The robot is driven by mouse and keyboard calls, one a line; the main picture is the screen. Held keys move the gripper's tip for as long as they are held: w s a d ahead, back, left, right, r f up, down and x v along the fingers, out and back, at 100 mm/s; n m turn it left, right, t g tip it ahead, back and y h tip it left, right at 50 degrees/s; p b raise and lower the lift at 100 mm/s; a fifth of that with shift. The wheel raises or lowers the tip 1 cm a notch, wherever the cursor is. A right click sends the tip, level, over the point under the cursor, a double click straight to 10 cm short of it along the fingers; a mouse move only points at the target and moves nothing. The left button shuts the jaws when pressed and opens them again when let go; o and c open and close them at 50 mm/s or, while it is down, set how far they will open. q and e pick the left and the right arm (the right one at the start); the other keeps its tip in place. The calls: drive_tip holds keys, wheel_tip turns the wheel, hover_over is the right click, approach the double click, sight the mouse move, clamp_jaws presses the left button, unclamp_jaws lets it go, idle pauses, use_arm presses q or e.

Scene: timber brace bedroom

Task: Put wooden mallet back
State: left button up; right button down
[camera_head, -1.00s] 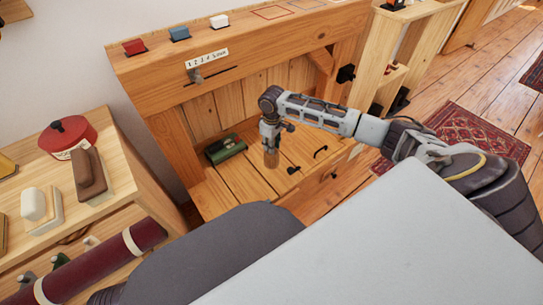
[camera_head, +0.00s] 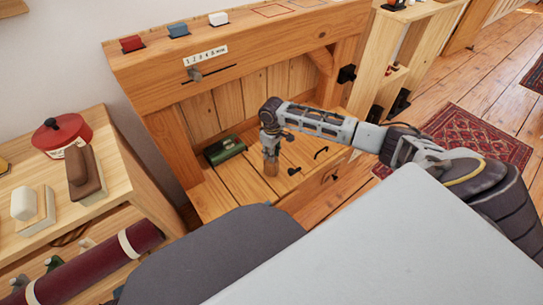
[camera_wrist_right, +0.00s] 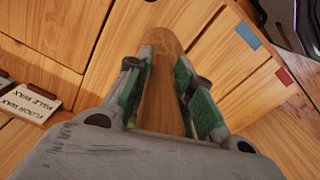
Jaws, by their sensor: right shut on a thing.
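My right gripper (camera_head: 271,152) hangs over the plank surface of the wooden bench (camera_head: 215,195) in the head view. It is shut on a brown wooden piece (camera_head: 271,168), which points down from the fingers and looks like part of the wooden mallet. In the right wrist view the rounded wooden piece (camera_wrist_right: 163,85) sits between the green finger pads of the gripper (camera_wrist_right: 170,80). The rest of its shape is hidden, and I cannot tell whether it touches the planks. My left gripper is not in view.
A green box (camera_head: 224,149) lies on the planks left of the gripper. Black handles (camera_head: 321,153) are at the right. A side cabinet (camera_head: 120,175) carries a red pot (camera_head: 62,132) and a brown brush (camera_head: 85,178). Wax labels (camera_wrist_right: 28,104) show in the wrist view.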

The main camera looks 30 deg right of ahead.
drive_tip(key=shift+f, duration=0.4)
drive_tip(key=c, duration=1.2)
unclamp_jaws()
drive_tip(key=shift+f, duration=0.1)
drive_tip(key=shift+c, duration=0.2)
